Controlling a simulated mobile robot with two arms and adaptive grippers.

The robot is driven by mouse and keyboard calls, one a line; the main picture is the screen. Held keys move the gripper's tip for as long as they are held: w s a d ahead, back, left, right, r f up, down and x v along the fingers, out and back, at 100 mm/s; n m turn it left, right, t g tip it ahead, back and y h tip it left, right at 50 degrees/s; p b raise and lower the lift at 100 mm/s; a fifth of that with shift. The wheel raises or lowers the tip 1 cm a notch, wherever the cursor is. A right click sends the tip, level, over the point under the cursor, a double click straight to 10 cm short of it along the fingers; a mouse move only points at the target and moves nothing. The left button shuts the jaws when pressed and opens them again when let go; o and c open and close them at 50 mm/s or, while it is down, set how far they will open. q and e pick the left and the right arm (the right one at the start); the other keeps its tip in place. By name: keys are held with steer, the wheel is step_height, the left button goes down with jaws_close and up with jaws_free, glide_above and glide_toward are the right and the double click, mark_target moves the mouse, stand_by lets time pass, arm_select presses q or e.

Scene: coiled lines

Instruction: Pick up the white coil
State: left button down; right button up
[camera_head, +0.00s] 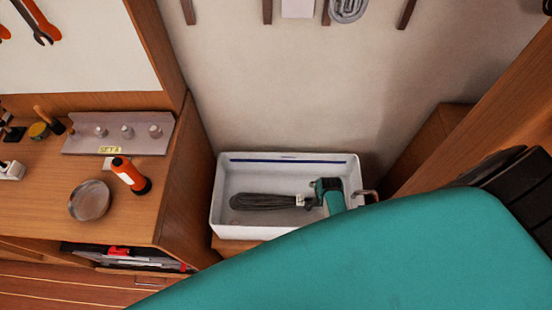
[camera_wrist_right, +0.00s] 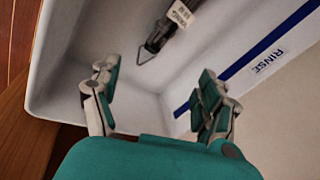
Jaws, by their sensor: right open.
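A pale grey-white coil (camera_head: 347,9) hangs on the back wall at the top edge of the head view, cut off by the frame. No other whitish coil shows. A dark grey coiled line (camera_head: 264,201) lies in the white bin (camera_head: 216,208). In the right wrist view its dark end (camera_wrist_right: 161,36) shows with a pale tag and a small triangular ring. My right gripper (camera_wrist_right: 155,80) is open and empty, with its fingers over the bin. In the head view it (camera_head: 325,194) is at the bin's right part, beside the dark line's tagged end. My left gripper is out of view.
The bin's wall carries a blue stripe and a RINSE label (camera_wrist_right: 268,61). A wooden bench at left holds a round metal dish (camera_head: 90,201), an orange torch (camera_head: 130,174) and a grey peg plate (camera_head: 112,147). Dark wall pegs (camera_head: 267,11) line the top. A wooden panel (camera_head: 490,95) stands at right.

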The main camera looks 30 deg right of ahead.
steer(key=w+f+m+b, duration=0.1)
steer(key=f+b, duration=0.3)
steer(key=w+f+m+b, duration=0.1)
steer(key=f+m+b, duration=0.1)
steer(key=f+b, duration=0.2)
steer(key=w+f+m+b, duration=0.1)
steer(key=f+b, duration=0.3)
steer(key=shift+w+a+f+y+b, duration=0.15)
steer(key=shift+w+a+y+b, duration=0.1)
steer(key=shift+w+y+b, duration=0.05)
steer(key=b+x, duration=0.5)
steer(key=b, duration=0.1)
steer(key=shift+w+d+f, duration=0.15)
steer(key=shift+d+f, duration=0.05)
steer(key=shift+f, duration=0.05)
steer(key=shift+r, duration=0.1)
steer(key=c, duration=1.6)
jaws_close()
steer(key=shift+r, duration=0.1)
